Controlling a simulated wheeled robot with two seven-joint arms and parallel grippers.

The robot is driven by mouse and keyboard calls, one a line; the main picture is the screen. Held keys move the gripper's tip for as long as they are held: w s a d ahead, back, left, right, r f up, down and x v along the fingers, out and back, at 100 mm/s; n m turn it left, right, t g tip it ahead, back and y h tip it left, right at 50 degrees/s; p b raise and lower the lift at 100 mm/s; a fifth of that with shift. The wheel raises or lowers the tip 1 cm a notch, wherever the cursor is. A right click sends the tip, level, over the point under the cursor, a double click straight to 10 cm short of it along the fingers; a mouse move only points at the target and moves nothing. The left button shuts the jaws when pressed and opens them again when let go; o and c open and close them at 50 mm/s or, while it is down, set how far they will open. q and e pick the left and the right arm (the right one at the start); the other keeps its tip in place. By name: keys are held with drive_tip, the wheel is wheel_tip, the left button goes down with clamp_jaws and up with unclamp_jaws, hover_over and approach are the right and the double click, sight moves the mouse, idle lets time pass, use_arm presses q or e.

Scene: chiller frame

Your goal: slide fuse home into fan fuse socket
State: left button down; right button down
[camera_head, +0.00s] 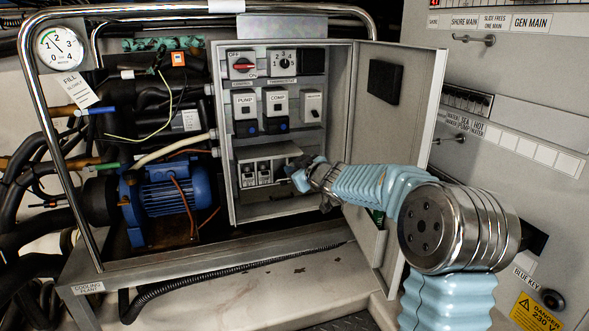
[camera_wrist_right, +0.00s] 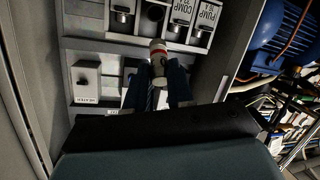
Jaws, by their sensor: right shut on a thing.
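A gap or contact between fuse and socket cannot be told. In the head view my right gripper (camera_head: 301,176) is at the right side of the fuse row and hides the fuse. My left gripper is out of view.
The PUMP holder (camera_wrist_right: 206,22) and another filled holder (camera_wrist_right: 122,14) flank the row. A heater switch (camera_wrist_right: 86,80) is near the fingers. The open cabinet door (camera_head: 405,100) stands close beside my right arm. The pump and comp switches (camera_head: 275,108) are above.

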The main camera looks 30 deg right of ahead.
drive_tip(key=shift+w+d+f, duration=0.25)
drive_tip(key=shift+w+f, duration=0.65)
drive_tip(key=shift+w, duration=0.3)
drive_tip(key=shift+w+d+f+p, duration=0.2)
drive_tip(key=shift+w+f, duration=0.35)
drive_tip(key=shift+w, duration=0.2)
drive_tip(key=shift+w+d+f+p, duration=0.15)
drive_tip(key=shift+w+f, duration=0.4)
drive_tip(key=shift+w, duration=0.25)
drive_tip(key=shift+w+d+f+p, duration=0.2)
drive_tip(key=shift+w+f, duration=0.35)
drive_tip(key=shift+w, duration=0.2)
drive_tip(key=c, duration=0.9)
unclamp_jaws()
drive_tip(key=shift+s, duration=0.15)
drive_tip(key=b+v, duration=0.1)
drive_tip(key=v, duration=1.2)
drive_tip(key=shift+s+b, duration=0.25)
drive_tip(key=shift+b, duration=0.1)
